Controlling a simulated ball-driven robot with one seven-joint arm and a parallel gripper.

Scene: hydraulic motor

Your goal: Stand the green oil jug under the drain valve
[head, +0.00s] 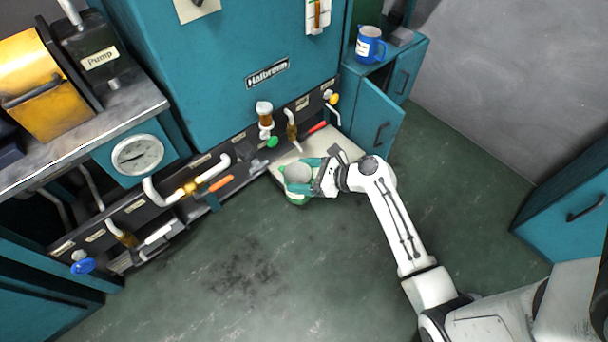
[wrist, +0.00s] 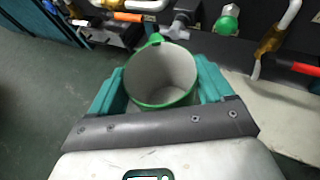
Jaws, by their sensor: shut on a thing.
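The green oil jug (head: 297,186) is upright in my gripper (head: 300,175), at the front left edge of a pale platform low at the teal machine. In the wrist view the jug (wrist: 161,78) shows its open, pale, empty-looking inside and green rim, with a teal finger on each side of it. My gripper (wrist: 160,88) is shut on it. Which fitting is the drain valve is not labelled legibly; a green knob (head: 272,141) and a brass-coloured spout with a pale tip (head: 293,138) sit just behind the jug. Whether the jug touches the platform cannot be told.
The pale platform (head: 328,141) has bare room right of the jug. Pipes, an orange handle (head: 221,183) and a red handle (head: 317,127) line the machine's lower front. An open teal cabinet door (head: 379,122) stands to the right. The green floor (head: 290,270) in front is clear.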

